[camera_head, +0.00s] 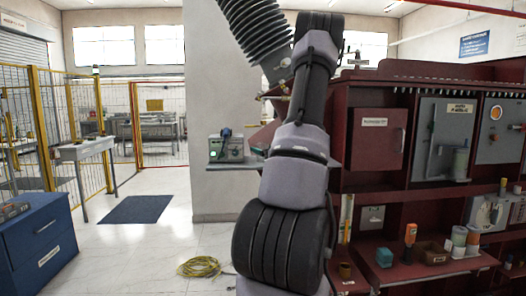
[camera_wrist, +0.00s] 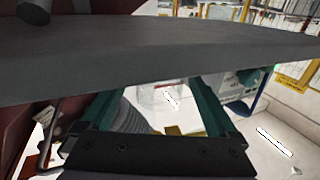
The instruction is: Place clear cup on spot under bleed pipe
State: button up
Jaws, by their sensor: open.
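In the wrist view my gripper (camera_wrist: 156,102) is open, with its two green fingers spread apart. A pale, see-through round shape (camera_wrist: 160,93), which looks like the clear cup, shows between and beyond the fingers. I cannot tell whether either finger touches it. A dark grey slab (camera_wrist: 120,55) crosses the wrist view and hides the fingertips and the upper part of this shape. In the head view my arm hides the gripper, and no clear cup can be made out. Brass pipe fittings (camera_head: 273,97) show beside the arm; the bleed pipe and its spot cannot be told for certain.
A grey shelf (camera_head: 232,164) carries a small device (camera_head: 227,147) left of my arm. A dark red cabinet (camera_head: 350,180) with tools and jars fills the right. A coiled yellow hose (camera_head: 199,267) lies on the floor, which is mostly free at left.

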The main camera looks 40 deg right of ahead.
jog(key=s+a, duration=0.2)
jog(key=s, duration=0.9)
jog(key=w+a+r+m+g+h, duration=0.25)
jog(key=a+r+g, duration=0.35)
jog(key=a+r, duration=0.45)
jog(key=s+a+g+y, duration=0.1)
jog(key=s+a+y, duration=0.1)
jog(key=s+a, duration=0.4)
jog(key=s+a+g+y, duration=0.2)
jog(key=s+a, duration=0.4)
jog(key=a, duration=0.6)
jog(key=s+a+r+g+y, duration=0.1)
jog(key=s+a+y, duration=0.2)
jog(key=s+a, duration=0.3)
jog(key=a, duration=0.3)
jog(key=shift+n+g, duration=0.35)
jog(key=shift+g, duration=0.05)
